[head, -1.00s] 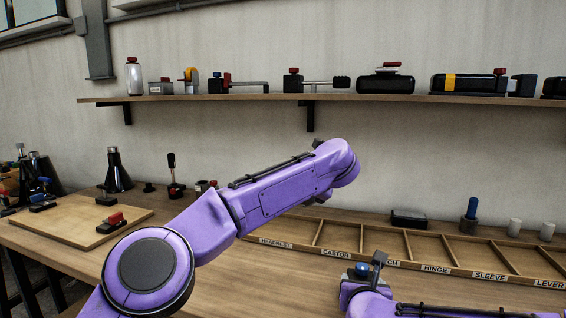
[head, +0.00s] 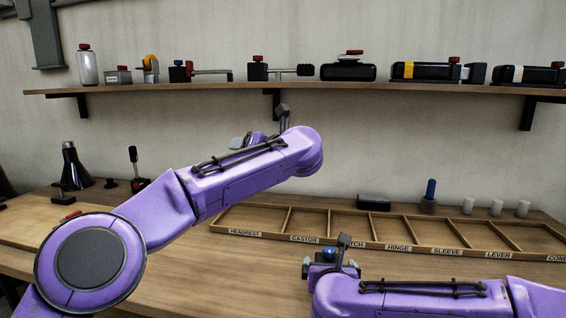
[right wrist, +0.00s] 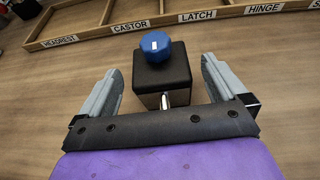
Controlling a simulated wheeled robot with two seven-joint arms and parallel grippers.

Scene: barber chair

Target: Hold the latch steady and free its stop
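A black block with a blue knob on top (right wrist: 162,72), likely the latch with its stop, stands upright on the table in the right wrist view. A short metal pin sticks out of its near side. My right gripper (right wrist: 163,88) is open, with one grey finger on each side of the block and a small gap at both. In the head view the blue knob (head: 329,254) shows by my right gripper (head: 327,266), and my arm hides most of the block. My left gripper (head: 240,143) is raised, mostly hidden behind its own forearm; its opening cannot be made out.
A divided wooden tray (head: 290,238) with labels such as HEADREST, CASTOR and LATCH lies behind the block. A wall shelf (head: 230,88) holds several parts. A blue-topped peg (head: 430,192) and pale cylinders stand behind the tray. Table around the block is clear.

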